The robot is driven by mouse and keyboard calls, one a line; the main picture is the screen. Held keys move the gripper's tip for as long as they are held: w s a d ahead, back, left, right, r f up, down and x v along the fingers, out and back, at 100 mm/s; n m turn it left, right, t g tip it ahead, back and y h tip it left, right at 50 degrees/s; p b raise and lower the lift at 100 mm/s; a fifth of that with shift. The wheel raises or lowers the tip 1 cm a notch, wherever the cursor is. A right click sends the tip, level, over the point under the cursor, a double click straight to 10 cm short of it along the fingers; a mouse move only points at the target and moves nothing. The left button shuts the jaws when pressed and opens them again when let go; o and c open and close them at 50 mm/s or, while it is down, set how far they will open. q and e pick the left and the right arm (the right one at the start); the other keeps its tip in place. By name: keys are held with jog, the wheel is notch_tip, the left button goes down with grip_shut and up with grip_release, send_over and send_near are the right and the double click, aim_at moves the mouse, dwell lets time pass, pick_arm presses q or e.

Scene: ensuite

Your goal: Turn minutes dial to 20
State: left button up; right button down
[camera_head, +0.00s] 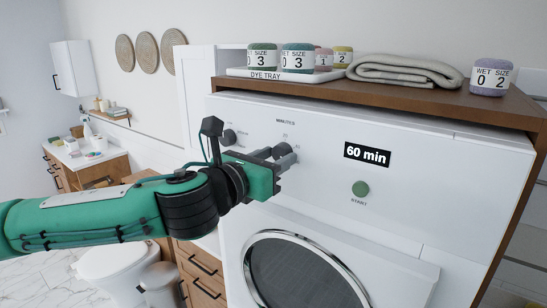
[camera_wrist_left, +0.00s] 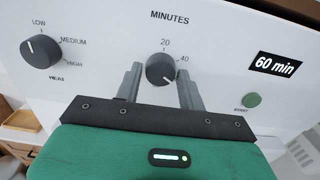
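The minutes dial (camera_wrist_left: 161,69) is a dark round knob on the white machine's front panel, with 20 printed above it and 40 at its upper right. Its white mark points to the lower right, past 40. The display (camera_head: 367,154) reads 60 min. My left gripper (camera_wrist_left: 160,76) has one finger on each side of the dial. A narrow gap shows at the left finger; I cannot tell whether the right finger touches. In the head view my left gripper (camera_head: 277,160) is at the panel and partly hides the dial (camera_head: 283,150). My right gripper is not in view.
The heat dial (camera_wrist_left: 41,51) is left of the minutes dial. The green start button (camera_head: 360,188) is below the display. A dye tray (camera_head: 285,75), yarn balls and a folded towel (camera_head: 405,70) rest on the wooden top (camera_head: 380,94) above the machine.

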pick_arm(q)
jog(key=c, duration=0.5)
jog(key=shift+c, duration=0.2)
jog(key=shift+n, duration=0.3)
jog(key=n+b, duration=0.1)
jog(key=n, duration=0.3)
jog(key=shift+f+n+b, duration=0.1)
jog(key=shift+n+b, duration=0.2)
jog(key=shift+b, duration=0.05)
jog(key=n+b, duration=0.1)
jog(key=n, duration=0.5)
jog(key=shift+b, duration=0.35)
jog(key=n+b, duration=0.1)
jog(key=n, duration=0.5)
jog(key=shift+s+d+n, duration=0.1)
jog(key=shift+n, duration=0.2)
jog(key=n, duration=0.6)
jog(key=shift+r+b, duration=0.25)
jog(key=shift+b, duration=0.05)
